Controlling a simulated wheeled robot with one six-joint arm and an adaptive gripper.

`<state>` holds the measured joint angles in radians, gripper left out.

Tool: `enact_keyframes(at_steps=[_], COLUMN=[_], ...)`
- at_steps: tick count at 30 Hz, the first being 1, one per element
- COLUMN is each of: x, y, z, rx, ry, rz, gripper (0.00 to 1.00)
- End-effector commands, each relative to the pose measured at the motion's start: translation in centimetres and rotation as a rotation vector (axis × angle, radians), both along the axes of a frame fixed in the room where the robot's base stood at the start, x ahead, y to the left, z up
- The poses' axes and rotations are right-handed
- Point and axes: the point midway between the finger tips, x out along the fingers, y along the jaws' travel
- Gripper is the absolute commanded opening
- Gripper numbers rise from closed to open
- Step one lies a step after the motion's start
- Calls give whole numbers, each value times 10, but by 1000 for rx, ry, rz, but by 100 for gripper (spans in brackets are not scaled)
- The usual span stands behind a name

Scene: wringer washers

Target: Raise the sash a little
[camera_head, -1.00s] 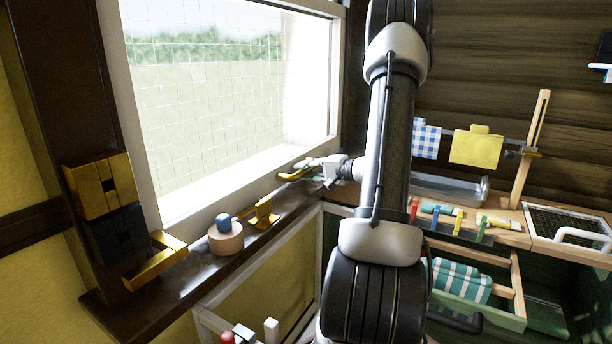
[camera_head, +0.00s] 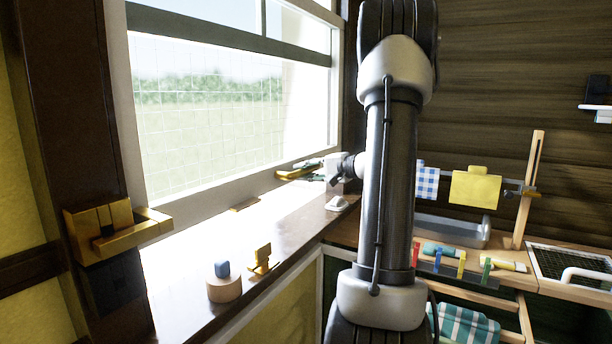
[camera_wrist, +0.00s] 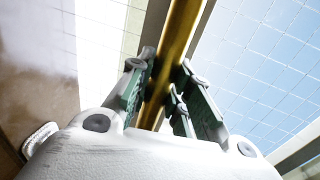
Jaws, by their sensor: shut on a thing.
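The window sash's pale bottom rail (camera_head: 225,191) stands above the sill (camera_head: 180,300), with a bright, sunlit strip showing below it. My gripper (camera_head: 312,170) is at the right end of the rail. It is shut on a brass bar handle (camera_head: 291,174). In the wrist view the brass handle (camera_wrist: 172,65) runs between the green-padded fingers of the gripper (camera_wrist: 160,95). A brass bracket (camera_head: 135,236) projects at the left jamb, in front of a slotted brass block (camera_head: 90,222). A dark block (camera_head: 112,285) is below it.
A small white item (camera_head: 338,203) lies near my gripper. At right are a metal tray (camera_head: 455,232), coloured pegs and hanging cloths (camera_head: 477,188).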

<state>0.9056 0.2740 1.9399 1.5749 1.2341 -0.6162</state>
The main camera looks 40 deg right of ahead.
Motion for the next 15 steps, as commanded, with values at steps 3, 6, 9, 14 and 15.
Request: enact_keyframes(at_steps=[3, 6, 9, 14, 15], x=[0, 0, 0, 0, 0], y=[0, 0, 0, 0, 0], z=[1, 1, 0, 0, 0], rx=[-1, -1, -1, -1, -1], ry=[-4, -3, -1, -1, -1], rz=[-1, -1, -1, -1, -1], gripper=[22, 40, 42, 42, 42])
